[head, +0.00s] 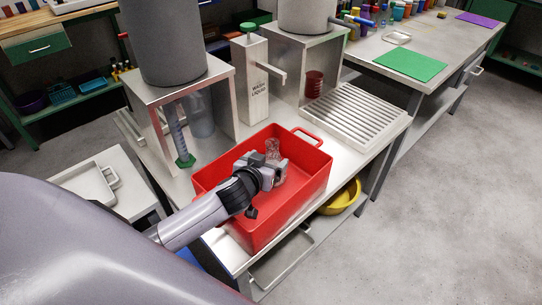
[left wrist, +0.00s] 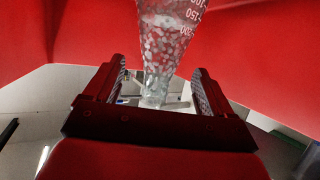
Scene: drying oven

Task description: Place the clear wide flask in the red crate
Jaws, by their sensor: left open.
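The clear flask (head: 272,147) shows inside the outline of the red crate (head: 301,183), near its middle. My left gripper (head: 270,168) reaches over the crate's near left wall, right beside the flask and partly hiding it. In the left wrist view the flask (left wrist: 162,45), with white graduation marks, stands between the two spread fingers of the left gripper (left wrist: 157,78). A gap shows on each side of the glass. Red crate walls (left wrist: 258,50) surround it there. Whether the flask's base rests on the crate floor is hidden. My right gripper is not in view.
The crate stands on a metal bench beside a ribbed drying rack (head: 355,112). A wash liquid dispenser (head: 253,85) and metal stands (head: 222,95) are behind. A yellow bowl (head: 341,198) sits on the lower shelf. A white tray (head: 88,183) is at left.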

